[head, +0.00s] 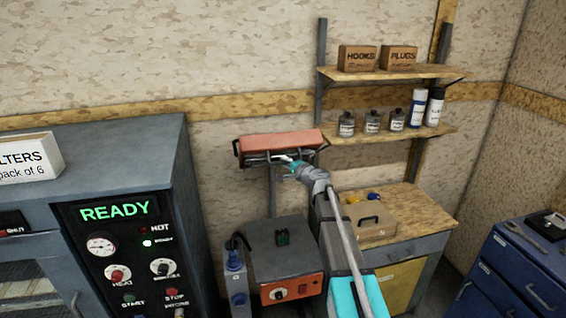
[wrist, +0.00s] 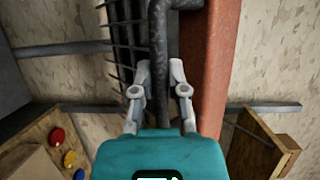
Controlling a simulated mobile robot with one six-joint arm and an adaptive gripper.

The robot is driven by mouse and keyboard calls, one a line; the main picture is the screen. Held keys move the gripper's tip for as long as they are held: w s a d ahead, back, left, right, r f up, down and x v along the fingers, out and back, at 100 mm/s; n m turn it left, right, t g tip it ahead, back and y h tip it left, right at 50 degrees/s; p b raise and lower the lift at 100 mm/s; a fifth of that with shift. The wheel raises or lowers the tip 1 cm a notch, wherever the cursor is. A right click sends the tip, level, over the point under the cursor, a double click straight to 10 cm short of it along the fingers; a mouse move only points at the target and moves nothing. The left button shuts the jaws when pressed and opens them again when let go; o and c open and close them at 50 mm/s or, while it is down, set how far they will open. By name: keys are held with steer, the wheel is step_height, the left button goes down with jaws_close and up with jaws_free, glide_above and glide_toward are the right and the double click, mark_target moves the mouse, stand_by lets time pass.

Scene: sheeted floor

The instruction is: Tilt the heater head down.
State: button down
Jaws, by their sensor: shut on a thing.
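The heater head (head: 280,140) is a long orange-red housing on a post against the wall, in the upper middle of the head view. Its grille side faces down and outward. In the wrist view its red housing (wrist: 208,60) runs along the right and its dark wire grille (wrist: 118,45) along the left. A dark handle bar (wrist: 158,25) runs in front of it. My gripper (wrist: 161,70) is shut on this bar, one finger on each side. In the head view my gripper (head: 291,163) is at the head's lower front, and the grip itself is too small to see clearly.
Below the head stands a grey control box (head: 285,250) with an orange front. Shelves (head: 392,73) with boxes and jars are on the wall to the right, above a wooden bench (head: 405,210). A grey cabinet (head: 130,140) stands left, a blue drawer unit (head: 515,270) right.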

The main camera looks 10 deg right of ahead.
step_height(320, 180, down, 3)
steer(key=shift+r+b, duration=0.15)
steer(key=shift+b, duration=0.85)
steer(key=shift+s, duration=0.15)
steer(key=c, duration=0.6)
jaws_free()
steer(key=shift+c, duration=0.2)
